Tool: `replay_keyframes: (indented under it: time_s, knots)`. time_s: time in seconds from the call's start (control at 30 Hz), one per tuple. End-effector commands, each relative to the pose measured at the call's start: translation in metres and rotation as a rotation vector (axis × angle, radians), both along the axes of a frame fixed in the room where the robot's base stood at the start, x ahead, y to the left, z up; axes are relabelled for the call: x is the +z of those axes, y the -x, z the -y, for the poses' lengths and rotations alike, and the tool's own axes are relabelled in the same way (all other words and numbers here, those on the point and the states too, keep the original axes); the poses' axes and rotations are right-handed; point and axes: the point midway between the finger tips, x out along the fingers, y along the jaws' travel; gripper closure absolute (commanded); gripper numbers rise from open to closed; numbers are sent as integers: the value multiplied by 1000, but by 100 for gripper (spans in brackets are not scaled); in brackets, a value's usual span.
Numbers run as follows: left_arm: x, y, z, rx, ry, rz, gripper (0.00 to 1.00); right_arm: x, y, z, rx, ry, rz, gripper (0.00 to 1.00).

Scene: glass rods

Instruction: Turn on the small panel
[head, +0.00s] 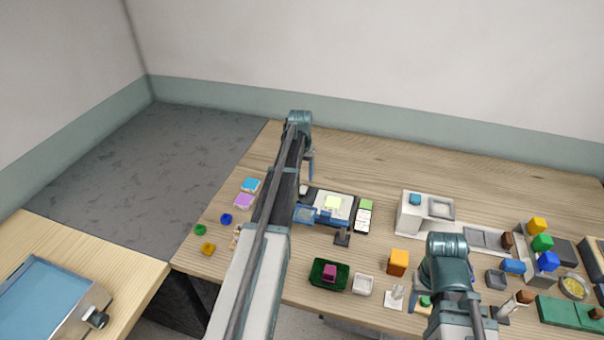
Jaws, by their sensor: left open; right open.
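A dark-framed board with a pale plate (344,207) lies on the table. A yellow-green square (332,202) sits on the plate. Beside it on the right stands a narrow white panel (364,221) with a green top. Which of these is the small panel I cannot tell for sure. My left arm reaches across the table from the front, and its blue gripper (325,217) is open over the board's near edge, covering part of it. My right gripper (451,293) is open at the front right, its fingers mostly hidden below the wrist.
A green tray with a magenta block (329,271), a white dish (363,284) and an orange cube (398,261) lie in front. A white stepped unit (430,213) and several coloured blocks fill the right. The back of the table is clear.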

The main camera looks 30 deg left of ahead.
Motion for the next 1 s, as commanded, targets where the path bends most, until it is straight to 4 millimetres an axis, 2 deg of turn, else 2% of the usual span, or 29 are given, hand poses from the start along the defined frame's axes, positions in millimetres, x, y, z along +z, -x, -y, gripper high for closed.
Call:
replay_keyframes:
  time_s: [0.03,0.4,0.57,1.0]
  knots:
    - [16,1,0,0,0,0,35,16,0,0,0,0,0,46]
    - [66,4,1,0,0,-1,35,66,0,0,-1,0,0,46]
    - [72,5,1,0,0,-1,35,72,0,0,-2,-1,0,46]
    - [71,4,1,0,0,-1,35,71,0,0,-2,-1,0,46]
